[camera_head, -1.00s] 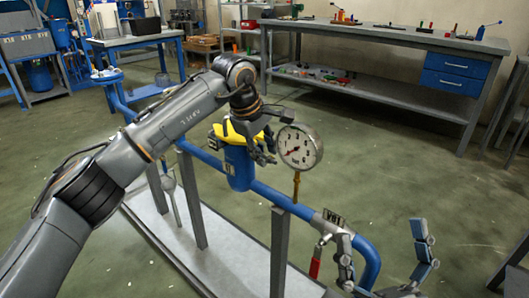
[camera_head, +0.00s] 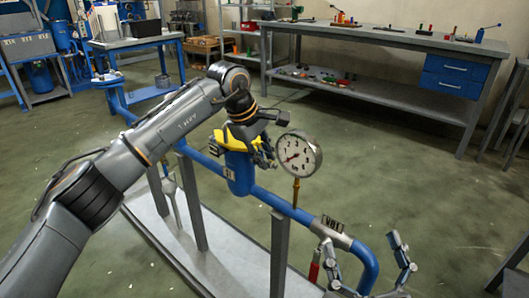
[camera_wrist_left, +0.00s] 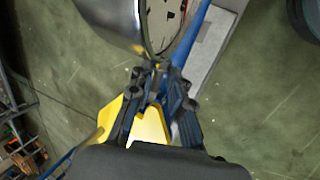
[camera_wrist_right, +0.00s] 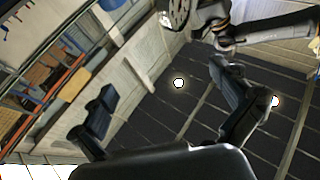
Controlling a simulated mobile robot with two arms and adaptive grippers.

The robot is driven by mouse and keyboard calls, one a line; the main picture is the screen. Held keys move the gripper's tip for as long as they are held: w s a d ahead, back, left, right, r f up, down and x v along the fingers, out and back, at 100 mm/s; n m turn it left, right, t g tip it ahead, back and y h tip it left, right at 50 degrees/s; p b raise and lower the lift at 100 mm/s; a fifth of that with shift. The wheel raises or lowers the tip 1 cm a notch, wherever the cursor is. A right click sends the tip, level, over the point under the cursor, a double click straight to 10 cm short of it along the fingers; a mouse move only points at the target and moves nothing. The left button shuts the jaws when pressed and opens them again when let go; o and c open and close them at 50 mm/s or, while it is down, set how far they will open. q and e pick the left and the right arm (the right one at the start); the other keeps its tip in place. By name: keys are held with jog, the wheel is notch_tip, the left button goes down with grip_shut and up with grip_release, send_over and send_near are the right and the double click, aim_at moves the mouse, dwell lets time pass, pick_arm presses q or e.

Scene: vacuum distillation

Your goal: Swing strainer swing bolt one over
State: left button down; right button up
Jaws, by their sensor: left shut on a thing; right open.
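The blue strainer (camera_head: 238,174) stands on the blue pipe line, with a yellow cover (camera_head: 228,139) on top. My left gripper (camera_head: 264,153) is at the cover's right side, close to the round gauge. In the left wrist view its fingers (camera_wrist_left: 160,88) are nearly together on a small dark part, which looks like a swing bolt; the fingers hide most of it. The yellow cover (camera_wrist_left: 150,126) shows just behind and below them. My right gripper (camera_head: 364,246) is open and empty at the lower right, near the pipe's bend; it also shows open in the right wrist view (camera_wrist_right: 163,84).
The dial gauge (camera_head: 298,154) stands on the pipe right beside my left gripper. A red-handled valve (camera_head: 314,268) is near my right gripper. Grey posts (camera_head: 278,255) carry the pipe above a pale base plate. A workbench (camera_head: 380,40) with tools stands behind, beyond open floor.

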pick_arm(q)
jog(key=shift+a+r+p, duration=0.1)
jog(key=shift+p, duration=0.35)
pick_arm(e)
jog(key=f+g, duration=0.2)
jog(key=f, duration=0.1)
jog(key=w+f+g+h, duration=0.1)
jog(key=f, duration=0.1)
jog(key=shift+w+d+f, duration=0.1)
jog(key=shift+d+f, duration=0.1)
jog(key=shift+d, duration=0.05)
pick_arm(q)
jog(key=c, duration=1.5)
grip_release()
jog(key=shift+o, duration=0.2)
jog(key=shift+r, duration=0.1)
jog(key=v, duration=1.1)
jog(key=shift+a+r, duration=0.35)
jog(key=shift+w+h, duration=0.15)
jog(key=shift+h, duration=0.15)
